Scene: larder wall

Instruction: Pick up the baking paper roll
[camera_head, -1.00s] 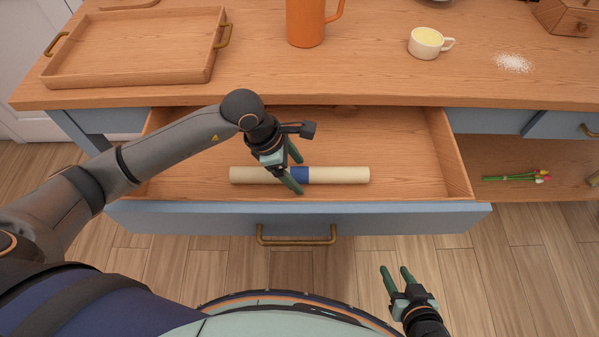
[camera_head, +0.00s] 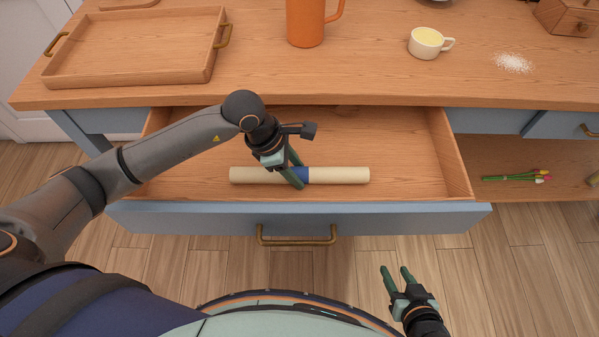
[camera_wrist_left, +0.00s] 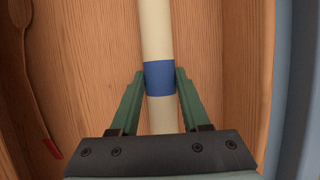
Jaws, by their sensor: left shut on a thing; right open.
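The baking paper roll (camera_head: 340,175) is a cream tube with a blue band around its middle. It lies lengthwise across the open drawer. My left gripper (camera_head: 296,178) is over the middle of the roll and shut on it. In the left wrist view the fingers (camera_wrist_left: 160,82) stand on both sides of the roll at the blue band (camera_wrist_left: 159,77). Whether the roll is off the drawer floor, I cannot tell. My right gripper (camera_head: 396,272) is open and empty, in front of the drawer to the right.
The drawer (camera_head: 400,150) is pulled out, with a brass handle (camera_head: 296,240). In the left wrist view a wooden spoon (camera_wrist_left: 30,60) lies near its side. On the counter are a tray (camera_head: 135,80), an orange jug (camera_head: 305,22) and a cup (camera_head: 426,46). Flowers (camera_head: 515,178) lie to the right.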

